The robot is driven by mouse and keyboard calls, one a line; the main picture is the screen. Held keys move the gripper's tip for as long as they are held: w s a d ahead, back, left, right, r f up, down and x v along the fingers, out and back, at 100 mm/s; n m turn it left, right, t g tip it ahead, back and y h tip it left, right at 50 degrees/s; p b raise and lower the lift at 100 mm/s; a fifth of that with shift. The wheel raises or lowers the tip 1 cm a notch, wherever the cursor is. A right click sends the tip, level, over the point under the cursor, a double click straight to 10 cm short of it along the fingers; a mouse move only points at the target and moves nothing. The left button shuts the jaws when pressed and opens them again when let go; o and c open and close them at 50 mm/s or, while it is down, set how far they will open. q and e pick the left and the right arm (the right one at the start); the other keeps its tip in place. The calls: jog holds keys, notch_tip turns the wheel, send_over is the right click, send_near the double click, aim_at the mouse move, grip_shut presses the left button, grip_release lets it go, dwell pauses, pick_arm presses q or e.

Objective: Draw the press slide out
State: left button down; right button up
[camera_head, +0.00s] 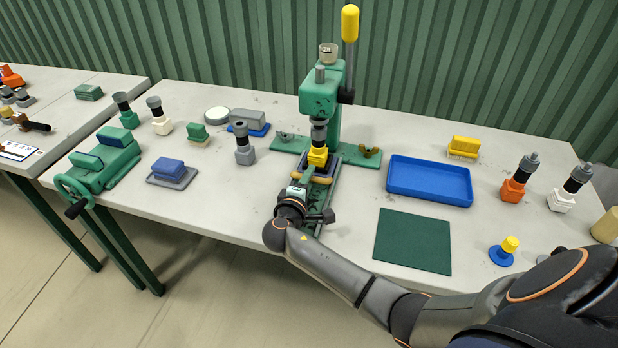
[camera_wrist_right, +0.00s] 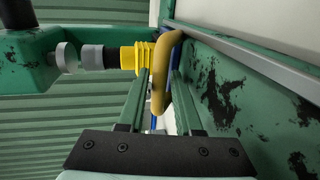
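The green press (camera_head: 322,95) stands on the table with its yellow-handled lever (camera_head: 350,25) upright. Its slide (camera_head: 332,161), a dark blue-grey plate, lies under the ram at the base, with a tan handle (camera_head: 312,176) on its front. A yellow block (camera_head: 318,156) sits under the ram and also shows in the right wrist view (camera_wrist_right: 137,58). My right gripper (camera_head: 307,183) is at the handle. In the right wrist view its two fingers (camera_wrist_right: 160,80) stand apart, one on each side of the handle (camera_wrist_right: 158,90), with visible gaps. My left gripper is not in view.
A blue tray (camera_head: 430,194) and a dark green mat (camera_head: 413,241) lie right of the press. A green vise (camera_head: 105,160) and several small blocks and tools stand to the left. Wing bolts (camera_head: 371,152) sit on the press's side flanges. Bare tabletop lies left of my right wrist.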

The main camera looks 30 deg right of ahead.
grip_shut()
dwell(1.5)
